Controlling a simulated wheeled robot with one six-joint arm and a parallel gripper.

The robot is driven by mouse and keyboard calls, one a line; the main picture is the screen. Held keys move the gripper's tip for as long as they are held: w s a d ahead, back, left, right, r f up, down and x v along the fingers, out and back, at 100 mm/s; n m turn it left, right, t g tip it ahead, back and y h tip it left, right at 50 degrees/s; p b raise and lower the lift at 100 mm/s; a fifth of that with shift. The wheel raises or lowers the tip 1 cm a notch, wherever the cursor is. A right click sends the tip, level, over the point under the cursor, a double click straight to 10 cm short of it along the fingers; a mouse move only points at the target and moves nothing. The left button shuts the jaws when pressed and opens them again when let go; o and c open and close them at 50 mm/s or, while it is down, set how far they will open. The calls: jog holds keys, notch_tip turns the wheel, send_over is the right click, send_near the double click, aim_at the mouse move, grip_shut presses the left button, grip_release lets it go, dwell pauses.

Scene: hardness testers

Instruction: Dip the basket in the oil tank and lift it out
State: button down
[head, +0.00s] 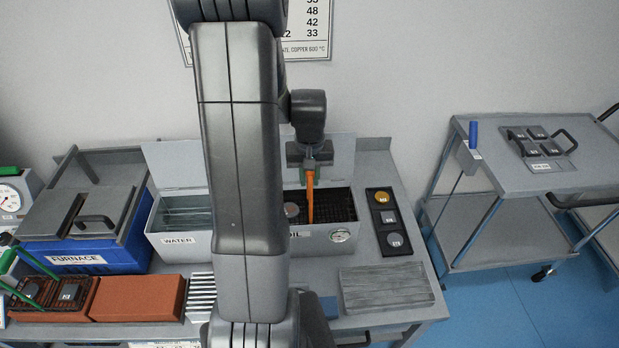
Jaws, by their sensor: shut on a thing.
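My gripper (312,163) is above the oil tank, in the middle of the head view, shut on the upright orange handle (310,197). The handle runs down into the open oil tank (312,243), a grey box with a round gauge on its front. Inside the tank are dark mesh (335,206), which looks like the basket, and a grey round piece (291,210). My arm covers the tank's left part and part of its label. I cannot tell how deep the basket sits or whether it touches the tank floor.
The water tank (178,241) stands left of the oil tank, both with raised lids behind. A blue furnace (85,257) is further left. Numbered discs (389,218) and a grey board (391,288) lie right. A trolley (530,165) stands apart.

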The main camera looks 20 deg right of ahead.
jog(key=shift+r+p, duration=2.8)
jog(key=shift+r, duration=1.4)
jog(key=shift+f, duration=0.1)
